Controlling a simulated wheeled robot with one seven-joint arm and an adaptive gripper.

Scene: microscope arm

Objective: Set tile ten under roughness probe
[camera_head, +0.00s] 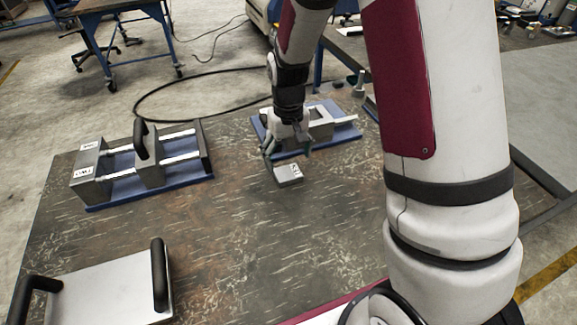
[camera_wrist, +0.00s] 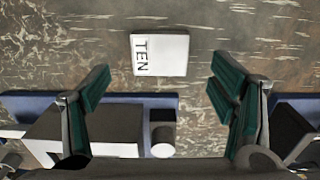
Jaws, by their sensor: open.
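Tile ten, a pale square block marked "TEN" (camera_wrist: 165,55), lies flat on the worn table. It also shows in the head view (camera_head: 289,175). My gripper (camera_wrist: 160,85) is open and empty, its green-padded fingers spread wide to either side of the tile's near edge, apart from it. In the head view my gripper (camera_head: 287,157) hangs just behind the tile. A grey fixture on a blue base (camera_head: 340,134) stands behind my gripper, partly hidden by it. In the wrist view a grey cylinder (camera_wrist: 162,133) shows on this fixture; I cannot tell whether it is the roughness probe.
A second fixture with rails and a black handle (camera_head: 143,143) stands on a blue base at the left. A pale plate with two black handles (camera_head: 110,290) lies at the front left. The table's middle (camera_head: 250,240) is clear. A black cable lies on the floor beyond.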

